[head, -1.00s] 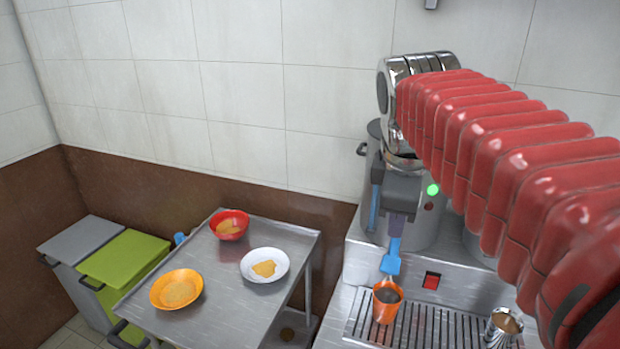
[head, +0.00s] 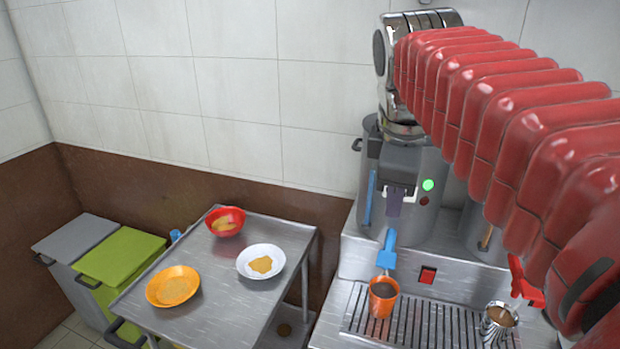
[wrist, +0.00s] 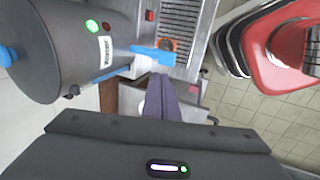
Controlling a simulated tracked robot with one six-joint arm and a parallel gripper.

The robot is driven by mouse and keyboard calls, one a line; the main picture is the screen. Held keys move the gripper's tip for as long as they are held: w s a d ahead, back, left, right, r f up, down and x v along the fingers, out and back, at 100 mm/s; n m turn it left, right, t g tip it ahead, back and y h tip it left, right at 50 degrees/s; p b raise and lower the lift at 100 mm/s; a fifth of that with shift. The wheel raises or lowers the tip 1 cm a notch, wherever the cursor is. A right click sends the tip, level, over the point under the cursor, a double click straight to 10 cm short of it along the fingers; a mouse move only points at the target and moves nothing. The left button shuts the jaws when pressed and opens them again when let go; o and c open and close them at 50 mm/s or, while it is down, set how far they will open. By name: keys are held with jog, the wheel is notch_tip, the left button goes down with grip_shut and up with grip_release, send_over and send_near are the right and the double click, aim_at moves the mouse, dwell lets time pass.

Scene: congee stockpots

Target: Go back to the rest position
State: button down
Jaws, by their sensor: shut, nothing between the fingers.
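My gripper (head: 394,208) hangs below the chrome wrist, in front of the large grey pot (head: 432,170). Its purple fingers are shut with nothing between them; they also show in the wrist view (wrist: 163,98). The fingertips appear just above the blue tap lever (head: 387,252); whether they touch it I cannot tell. In the wrist view the blue lever (wrist: 150,55) lies just beyond the fingers. The pot (wrist: 75,50) shows there at upper left with a lit green light.
An orange cup (head: 383,300) of dark liquid stands under the blue lever on the drip grate (head: 425,322). A metal cup (head: 499,318) stands near a red tap handle (head: 524,283). Left, a steel table (head: 215,265) holds bowls and a plate; lidded bins (head: 120,258) stand beyond.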

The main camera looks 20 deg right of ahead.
dwell(0.5)
jog(key=s+a+f+m+t+y, duration=0.1)
jog(key=s+a+f+m, duration=0.2)
jog(key=a+f+m, duration=0.2)
jog(key=s+a+f+m+t+y, duration=0.1)
jog(key=s+a+f+m, duration=0.2)
jog(key=a+f+m, duration=0.2)
jog(key=a+f, duration=0.3)
jog(key=f, duration=0.4)
jog(key=shift+f+y, duration=0.3)
